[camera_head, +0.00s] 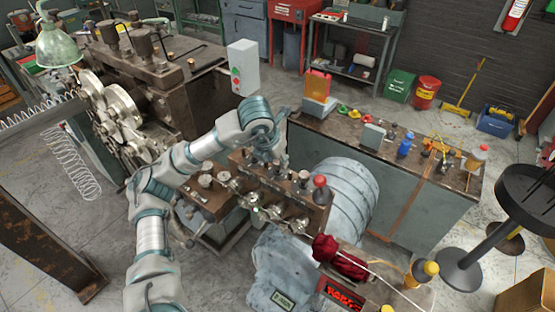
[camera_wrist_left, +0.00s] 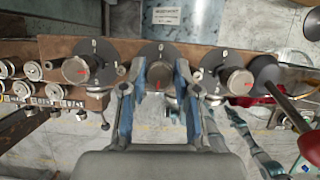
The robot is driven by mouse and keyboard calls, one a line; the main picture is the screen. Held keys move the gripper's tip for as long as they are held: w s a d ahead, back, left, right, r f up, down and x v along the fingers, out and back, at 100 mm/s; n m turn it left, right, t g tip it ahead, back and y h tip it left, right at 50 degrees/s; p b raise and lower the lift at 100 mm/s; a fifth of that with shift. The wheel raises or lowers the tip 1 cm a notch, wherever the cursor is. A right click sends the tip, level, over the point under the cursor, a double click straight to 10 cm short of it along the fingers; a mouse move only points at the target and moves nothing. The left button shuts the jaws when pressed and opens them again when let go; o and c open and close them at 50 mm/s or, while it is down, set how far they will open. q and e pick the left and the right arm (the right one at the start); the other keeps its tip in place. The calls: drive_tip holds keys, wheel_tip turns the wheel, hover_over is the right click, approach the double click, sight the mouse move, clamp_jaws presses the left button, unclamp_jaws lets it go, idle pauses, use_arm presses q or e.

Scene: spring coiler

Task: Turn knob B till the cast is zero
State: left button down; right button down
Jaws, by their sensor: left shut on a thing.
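In the left wrist view three round knobs with dark dials sit in a row on a brown panel (camera_wrist_left: 52,48): a left knob (camera_wrist_left: 76,70), a middle knob (camera_wrist_left: 159,78) and a right knob (camera_wrist_left: 238,82). Each has a red pointer mark; I cannot read any letters. My left gripper (camera_wrist_left: 158,92) is shut on the middle knob, one finger on each side. In the head view my left gripper (camera_head: 264,158) reaches down to the panel (camera_head: 290,208), hiding part of it. A readout with red characters (camera_head: 341,293) is lit, but I cannot read it. My right gripper is out of view.
The spring coiler (camera_head: 160,80) stands at the back left, with a loose spring (camera_head: 72,165) beside it. A red-topped post (camera_head: 319,190) and a dark red cloth (camera_head: 340,258) are close right of the panel. A workbench (camera_head: 400,215) stands behind.

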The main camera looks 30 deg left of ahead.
use_arm(q)
drive_tip(key=shift+n+y, duration=0.3)
drive_tip(key=shift+n, duration=0.4)
drive_tip(key=c, duration=0.8)
unclamp_jaws()
drive_tip(key=shift+c, duration=0.2)
drive_tip(key=shift+r, duration=0.1)
drive_tip(key=v, duration=1.1)
drive_tip(key=shift+r, duration=0.25)
